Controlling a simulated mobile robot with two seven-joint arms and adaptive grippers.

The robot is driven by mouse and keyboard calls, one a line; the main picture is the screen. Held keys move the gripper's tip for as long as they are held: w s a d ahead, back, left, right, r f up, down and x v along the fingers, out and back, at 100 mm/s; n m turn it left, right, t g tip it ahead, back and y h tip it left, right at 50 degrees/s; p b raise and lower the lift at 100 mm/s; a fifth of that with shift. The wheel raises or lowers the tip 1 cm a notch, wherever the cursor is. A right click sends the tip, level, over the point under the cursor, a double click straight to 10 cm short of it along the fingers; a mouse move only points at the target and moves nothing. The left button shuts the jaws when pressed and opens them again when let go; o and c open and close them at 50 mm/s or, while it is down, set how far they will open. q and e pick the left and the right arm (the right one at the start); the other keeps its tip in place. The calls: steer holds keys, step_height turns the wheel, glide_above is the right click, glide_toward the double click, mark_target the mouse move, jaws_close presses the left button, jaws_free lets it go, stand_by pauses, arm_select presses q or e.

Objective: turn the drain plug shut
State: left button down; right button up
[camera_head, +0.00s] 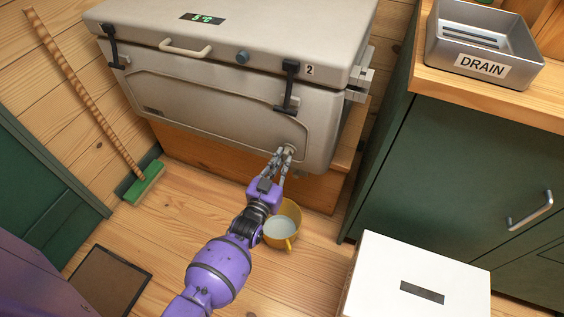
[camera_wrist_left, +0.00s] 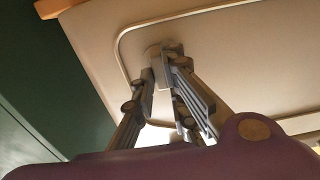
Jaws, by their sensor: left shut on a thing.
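The drain plug (camera_head: 290,149) is a small round light knob low on the right of the front of the beige cooler (camera_head: 200,105). In the head view my left gripper (camera_head: 284,154) reaches up to it from below, with its fingers closed around the plug. In the left wrist view the fingertips (camera_wrist_left: 163,66) meet at the plug against the cooler's front wall, and they hide most of it. How far the plug is turned cannot be told. My right gripper is in neither view.
A grey tray marked DRAIN (camera_head: 440,51) sits on the wooden counter at right. A white box (camera_head: 388,265) stands at lower right. A green broom (camera_head: 144,183) leans at left.

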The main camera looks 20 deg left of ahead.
arm_select(q)
steer(key=shift+f, duration=0.1)
steer(key=c, duration=1.8)
jaws_free()
steer(key=shift+o, duration=0.2)
steer(key=shift+s, duration=0.15)
steer(key=s, duration=1.1)
steer(key=shift+s+a, duration=0.15)
steer(key=shift+s, duration=0.25)
